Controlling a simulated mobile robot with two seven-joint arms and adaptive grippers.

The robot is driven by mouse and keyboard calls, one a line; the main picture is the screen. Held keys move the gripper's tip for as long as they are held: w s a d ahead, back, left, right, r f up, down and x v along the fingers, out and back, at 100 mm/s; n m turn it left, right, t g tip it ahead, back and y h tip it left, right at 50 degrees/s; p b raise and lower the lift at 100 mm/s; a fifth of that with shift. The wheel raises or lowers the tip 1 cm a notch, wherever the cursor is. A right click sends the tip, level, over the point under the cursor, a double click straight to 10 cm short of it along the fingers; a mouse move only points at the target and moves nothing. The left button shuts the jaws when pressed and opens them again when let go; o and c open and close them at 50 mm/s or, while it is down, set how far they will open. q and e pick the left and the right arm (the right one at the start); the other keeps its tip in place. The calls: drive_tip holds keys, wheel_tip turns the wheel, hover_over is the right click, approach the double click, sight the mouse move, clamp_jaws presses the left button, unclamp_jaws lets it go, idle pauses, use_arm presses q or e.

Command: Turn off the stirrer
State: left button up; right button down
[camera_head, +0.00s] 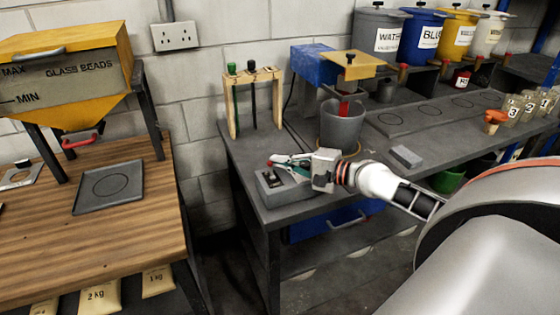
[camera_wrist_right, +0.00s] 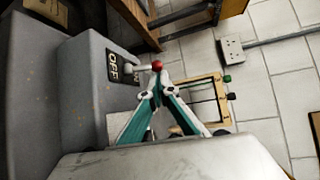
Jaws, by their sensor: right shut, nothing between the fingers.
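The stirrer stands at the back of the grey bench, with a blue motor housing (camera_head: 315,62) and a yellow top plate (camera_head: 365,68) above a grey bucket (camera_head: 342,128). Its grey switch box (camera_head: 272,192) sits at the bench's front left corner. In the right wrist view the box (camera_wrist_right: 80,90) has a black OFF plate (camera_wrist_right: 113,66) and a metal lever with a red knob (camera_wrist_right: 157,65). My right gripper (camera_head: 278,160) is shut and empty. Its fingertips (camera_wrist_right: 157,80) are right beside the red knob; I cannot tell if they touch it. My left gripper is not in view.
A wooden rack (camera_head: 254,78) with green- and black-topped tools stands behind the box. A small grey block (camera_head: 406,156) lies on the bench to the right. Paint tubs (camera_head: 380,35) line the back. A gap separates the bench from the wooden table (camera_head: 130,215) at left.

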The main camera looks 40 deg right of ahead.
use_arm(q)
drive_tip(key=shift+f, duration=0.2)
use_arm(e)
drive_tip(key=shift+s+f+b, duration=0.1)
drive_tip(key=shift+b, duration=0.3)
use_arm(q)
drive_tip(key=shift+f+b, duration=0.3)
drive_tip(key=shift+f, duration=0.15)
use_arm(e)
drive_tip(key=shift+t, duration=0.3)
